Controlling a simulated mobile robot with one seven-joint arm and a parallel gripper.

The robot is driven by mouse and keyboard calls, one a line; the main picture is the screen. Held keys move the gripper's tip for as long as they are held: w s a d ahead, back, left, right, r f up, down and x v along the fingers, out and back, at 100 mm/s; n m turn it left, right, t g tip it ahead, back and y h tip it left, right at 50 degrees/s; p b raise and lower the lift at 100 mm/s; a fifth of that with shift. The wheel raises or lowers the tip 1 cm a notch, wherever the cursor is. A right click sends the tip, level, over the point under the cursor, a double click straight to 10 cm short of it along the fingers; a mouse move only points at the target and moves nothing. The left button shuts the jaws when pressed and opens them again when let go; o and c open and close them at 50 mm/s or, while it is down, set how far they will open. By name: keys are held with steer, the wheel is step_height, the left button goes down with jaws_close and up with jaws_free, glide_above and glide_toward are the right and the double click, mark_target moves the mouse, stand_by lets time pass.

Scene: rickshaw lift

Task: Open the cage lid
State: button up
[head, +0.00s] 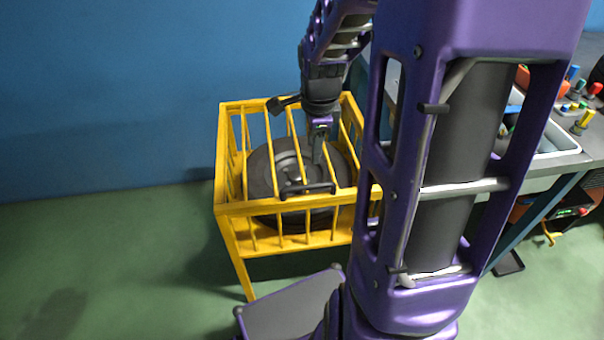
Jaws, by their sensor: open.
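The yellow barred cage (228,208) stands on legs on the green floor, in the middle of the head view. Its barred lid (263,146) lies across the top and looks closed. A black handle (307,188) sits at the lid's front edge. A dark wheel (262,172) lies inside the cage under the bars. My gripper (318,150) points down over the lid, behind the handle in the picture. It is open with nothing visible between its fingers. I cannot tell whether it touches the bars. My arm hides the cage's right side.
A workbench (560,163) with a grey tray (548,142) and several colourful tools stands at the right, partly behind my arm. A blue wall (110,90) runs behind the cage. The green floor at the left (110,250) is clear.

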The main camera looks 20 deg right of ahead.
mark_target(310, 185)
steer(key=w+f+b, duration=0.1)
steer(key=f, duration=0.4)
steer(key=w+f+b, duration=0.1)
steer(key=f, duration=0.4)
steer(key=w+f+b, duration=0.1)
steer(key=f, duration=0.4)
steer(key=shift+d+f, duration=0.3)
steer(key=shift+d, duration=0.1)
jaws_close()
stand_by(0.5)
